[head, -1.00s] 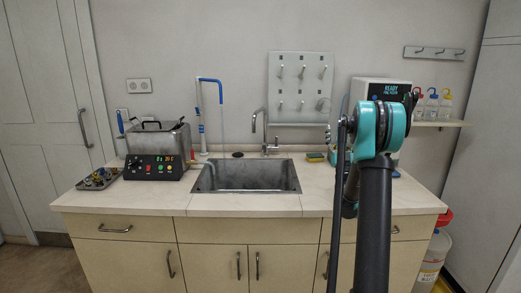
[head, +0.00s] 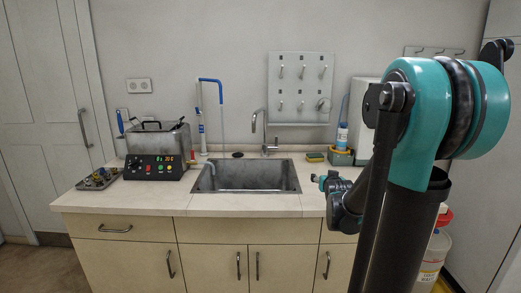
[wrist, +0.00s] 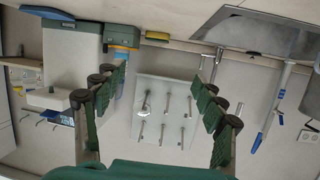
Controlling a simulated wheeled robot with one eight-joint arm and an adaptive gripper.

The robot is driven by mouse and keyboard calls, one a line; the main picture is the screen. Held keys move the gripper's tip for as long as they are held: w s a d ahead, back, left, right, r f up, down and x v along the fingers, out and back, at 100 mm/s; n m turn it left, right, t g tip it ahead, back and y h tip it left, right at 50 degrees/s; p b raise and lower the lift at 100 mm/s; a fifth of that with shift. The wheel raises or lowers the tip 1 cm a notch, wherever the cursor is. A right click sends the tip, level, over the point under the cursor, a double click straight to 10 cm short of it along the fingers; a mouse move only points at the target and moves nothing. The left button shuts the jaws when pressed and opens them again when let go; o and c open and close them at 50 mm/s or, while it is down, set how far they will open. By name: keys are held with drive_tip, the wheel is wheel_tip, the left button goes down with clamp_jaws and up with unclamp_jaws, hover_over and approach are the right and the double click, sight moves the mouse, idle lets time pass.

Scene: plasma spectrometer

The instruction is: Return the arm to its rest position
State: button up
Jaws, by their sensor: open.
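My arm is raised at the right of the head view, with its large teal joint close to the camera and in front of the worktop's right end. The far part of the arm reaches over the counter's right side; in the head view I cannot make out the fingers clearly. In the wrist view my gripper (wrist: 166,78) shows its two green-padded fingers spread wide apart with nothing between them. The wall and the white peg board (wrist: 163,115) show behind the gap, apart from the fingers.
The sink (head: 246,177) with its tap (head: 265,140) sits mid-counter. A heated bath (head: 157,152) and a tray of small parts (head: 99,180) stand at the left. A sponge (head: 315,157) and a bottle (head: 342,135) are at the back right. The worktop before the sink is clear.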

drive_tip(key=s+a+f+g, duration=0.2)
drive_tip(key=s+f, duration=0.3)
drive_tip(key=s, duration=0.5)
drive_tip(key=s+a+f+n+g+y, duration=0.1)
drive_tip(key=s+f+g, duration=0.3)
drive_tip(key=s, duration=0.6)
drive_tip(key=s+a+f+n+g, duration=0.1)
drive_tip(key=s+a+f+g, duration=0.2)
drive_tip(key=s+f, duration=0.5)
drive_tip(key=s+g, duration=0.1)
drive_tip(key=s, duration=0.2)
drive_tip(key=shift+a+y, duration=0.35)
drive_tip(key=shift+y, duration=0.05)
